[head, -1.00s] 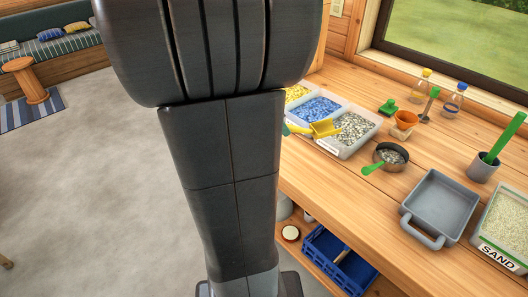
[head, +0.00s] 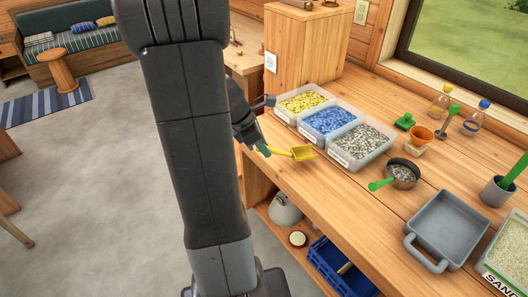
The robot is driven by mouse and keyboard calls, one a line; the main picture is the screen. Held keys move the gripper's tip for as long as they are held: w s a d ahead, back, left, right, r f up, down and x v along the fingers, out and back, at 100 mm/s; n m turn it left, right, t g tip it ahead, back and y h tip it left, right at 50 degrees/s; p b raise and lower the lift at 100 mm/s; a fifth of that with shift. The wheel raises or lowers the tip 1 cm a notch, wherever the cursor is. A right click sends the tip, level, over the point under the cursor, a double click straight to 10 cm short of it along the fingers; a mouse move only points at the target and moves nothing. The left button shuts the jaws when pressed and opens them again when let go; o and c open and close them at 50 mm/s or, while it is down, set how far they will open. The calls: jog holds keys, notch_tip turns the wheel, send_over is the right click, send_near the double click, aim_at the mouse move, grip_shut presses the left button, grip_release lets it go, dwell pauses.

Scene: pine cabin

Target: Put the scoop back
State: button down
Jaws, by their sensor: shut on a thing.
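The yellow scoop (head: 303,153) is out in front of the clear bins, near the front edge of the bench. The scoop's bowl points right, toward the bin of grey pebbles (head: 366,141). It looks apart from the bins, but its height above the bench is hard to tell. My arm hides part of the gripper. A bin of blue pebbles (head: 328,120) and a bin of yellow pebbles (head: 303,102) stand beside the grey one.
A wooden box (head: 300,50) stands behind the bins. A blue crate (head: 335,268) is below.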

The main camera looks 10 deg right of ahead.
notch_tip(320, 180, down, 2)
jog(key=shift+f, duration=0.1)
jog(key=c, duration=1.2)
grip_release()
jog(key=shift+c, duration=0.2)
jog(key=shift+a+r, duration=0.1)
jog(key=shift+r, duration=0.25)
jog(key=p+v, duration=0.1)
jog(key=v, duration=1)
jog(key=shift+a+r, duration=0.15)
jog(key=shift+r, duration=0.05)
